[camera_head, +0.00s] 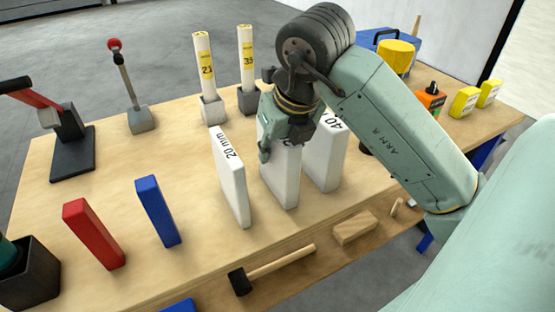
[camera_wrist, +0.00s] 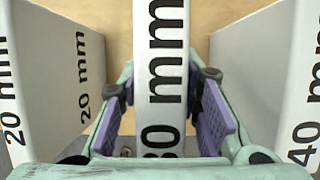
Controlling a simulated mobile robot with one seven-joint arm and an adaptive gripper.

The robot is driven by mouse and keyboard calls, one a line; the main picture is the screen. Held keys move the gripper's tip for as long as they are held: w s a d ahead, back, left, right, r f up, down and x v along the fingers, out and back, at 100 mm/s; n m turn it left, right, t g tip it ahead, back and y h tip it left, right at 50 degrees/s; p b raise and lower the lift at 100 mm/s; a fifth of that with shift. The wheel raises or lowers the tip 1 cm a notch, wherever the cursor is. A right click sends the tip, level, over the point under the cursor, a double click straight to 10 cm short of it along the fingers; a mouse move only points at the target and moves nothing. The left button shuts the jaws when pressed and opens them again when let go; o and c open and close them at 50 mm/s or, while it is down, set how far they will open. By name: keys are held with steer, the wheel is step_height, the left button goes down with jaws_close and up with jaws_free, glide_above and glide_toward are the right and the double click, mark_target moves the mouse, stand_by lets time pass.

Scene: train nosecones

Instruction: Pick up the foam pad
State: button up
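Three white foam pads stand upright on the wooden table: the 20 mm pad (camera_head: 232,180), a middle pad (camera_head: 281,182) and the 40 mm pad (camera_head: 328,160). In the wrist view the middle pad (camera_wrist: 160,40) reads "30 mm", its first digit partly cut off. My gripper (camera_head: 284,138) is over the top of this middle pad. In the wrist view my gripper (camera_wrist: 164,85) has one purple-padded finger on each side of it, with narrow gaps showing. It is open around the pad. The pad's lower part is out of the wrist view.
The 20 mm pad (camera_wrist: 60,80) and 40 mm pad (camera_wrist: 270,80) stand close on either side. A blue block (camera_head: 158,211) and red block (camera_head: 94,234) stand left. Two numbered white posts (camera_head: 204,65) are behind. A mallet (camera_head: 270,268) lies below the table's front edge.

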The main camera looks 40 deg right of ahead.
jaws_close()
steer(key=shift+r, duration=0.1)
stand_by(0.3)
